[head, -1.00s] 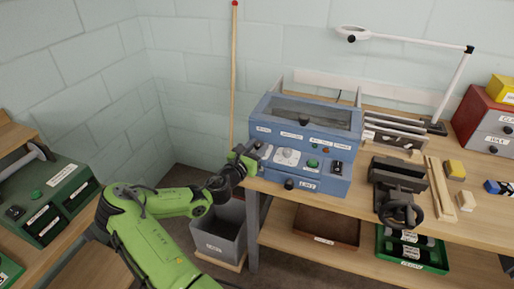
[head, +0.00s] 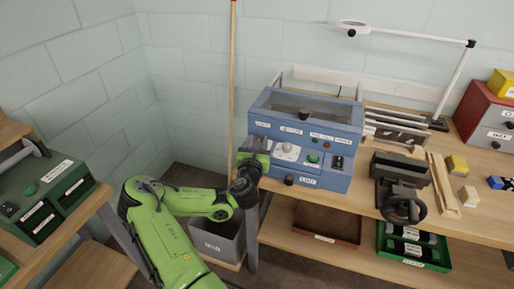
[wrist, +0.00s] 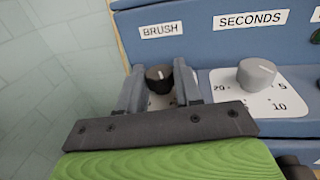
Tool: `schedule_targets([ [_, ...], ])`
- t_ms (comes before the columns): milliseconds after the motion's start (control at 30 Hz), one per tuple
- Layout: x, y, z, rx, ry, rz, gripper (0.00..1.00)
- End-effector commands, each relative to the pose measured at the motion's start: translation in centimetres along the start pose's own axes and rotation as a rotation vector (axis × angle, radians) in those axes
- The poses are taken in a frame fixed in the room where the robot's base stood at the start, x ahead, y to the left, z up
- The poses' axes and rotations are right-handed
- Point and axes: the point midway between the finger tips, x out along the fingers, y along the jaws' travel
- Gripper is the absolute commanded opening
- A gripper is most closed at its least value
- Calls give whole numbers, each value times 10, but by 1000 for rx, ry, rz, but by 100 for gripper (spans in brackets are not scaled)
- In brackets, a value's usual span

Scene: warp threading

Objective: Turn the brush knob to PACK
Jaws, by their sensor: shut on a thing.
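The brush knob (wrist: 158,78) is a small black knob with a white pointer mark, under the BRUSH label (wrist: 161,30) on a blue machine (head: 318,178). My gripper (wrist: 159,86) is shut on the knob, one finger on each side of it. The pointer mark faces roughly up in the wrist view. The knob's white dial plate is mostly hidden by my fingers, and I cannot read a PACK mark. In the head view my gripper (head: 256,150) is at the left end of the machine's front panel and hides the knob.
A grey SECONDS knob (wrist: 257,73) on a white dial is close to the right of my gripper. A green button (head: 313,158) is farther right. A long wooden pole (head: 232,80) stands behind on the left. A grey bin (head: 218,240) is below my wrist.

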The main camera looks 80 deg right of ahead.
Motion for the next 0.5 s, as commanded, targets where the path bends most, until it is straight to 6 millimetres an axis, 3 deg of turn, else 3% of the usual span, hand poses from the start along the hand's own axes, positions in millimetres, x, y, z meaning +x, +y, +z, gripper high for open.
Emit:
schedule_targets([
  [500, 1, -3, -1, 1, -2, 166, 4],
])
